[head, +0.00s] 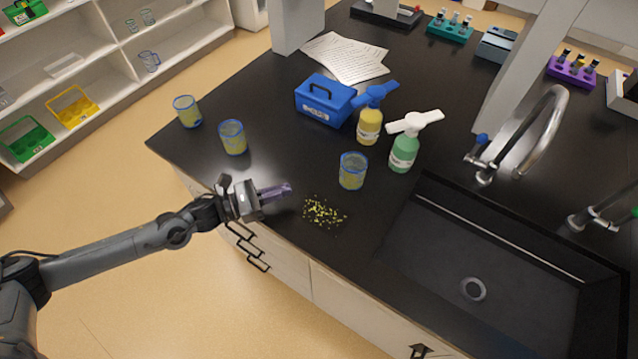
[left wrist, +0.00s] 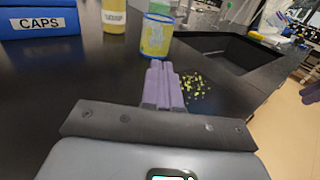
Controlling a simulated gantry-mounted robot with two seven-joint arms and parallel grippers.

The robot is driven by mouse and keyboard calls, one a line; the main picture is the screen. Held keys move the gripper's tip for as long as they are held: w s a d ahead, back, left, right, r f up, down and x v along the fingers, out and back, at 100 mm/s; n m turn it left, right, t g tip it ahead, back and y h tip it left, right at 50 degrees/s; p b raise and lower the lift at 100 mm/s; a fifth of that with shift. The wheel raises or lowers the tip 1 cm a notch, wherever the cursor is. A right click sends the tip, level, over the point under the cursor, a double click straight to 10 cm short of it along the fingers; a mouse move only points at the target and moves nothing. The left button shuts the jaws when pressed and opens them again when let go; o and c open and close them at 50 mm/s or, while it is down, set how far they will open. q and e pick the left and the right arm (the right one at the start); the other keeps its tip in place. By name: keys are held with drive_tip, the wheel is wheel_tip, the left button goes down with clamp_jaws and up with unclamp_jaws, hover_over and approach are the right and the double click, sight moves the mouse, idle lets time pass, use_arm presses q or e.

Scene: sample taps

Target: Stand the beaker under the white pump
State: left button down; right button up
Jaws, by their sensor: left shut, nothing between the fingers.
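A beaker (head: 352,172) with a blue rim and yellowish contents stands upright on the black bench. It also shows in the left wrist view (left wrist: 156,38), just beyond my fingertips. The green bottle (head: 404,153) with the white pump (head: 415,122) stands behind and right of this beaker; whether the beaker is directly below the spout I cannot tell. A yellow bottle (head: 369,127) with a blue pump (head: 375,94) stands behind the beaker. My left gripper (head: 290,188) is shut and empty, low over the bench's front edge, left of the beaker.
Two similar beakers stand at the left (head: 233,138) (head: 187,112). Yellow-green crumbs (head: 324,213) lie before the nearest beaker. A blue caps box (head: 323,100) stands behind. The sink (head: 480,270) opens at the right. The bench between gripper and beaker is clear.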

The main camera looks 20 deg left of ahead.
sight(342, 170)
use_arm(q)
drive_tip(key=shift+w+d+r, duration=0.2)
drive_tip(key=shift+w, duration=0.45)
drive_tip(key=x, duration=1.2)
drive_tip(key=shift+w+d+f, duration=0.1)
drive_tip(key=shift+w+d, duration=0.15)
use_arm(e)
drive_tip(key=shift+w+a, duration=0.15)
drive_tip(key=shift+a, duration=0.25)
use_arm(q)
drive_tip(key=shift+w, duration=0.1)
use_arm(e)
drive_tip(key=shift+d+f, duration=0.1)
drive_tip(key=shift+d, duration=0.05)
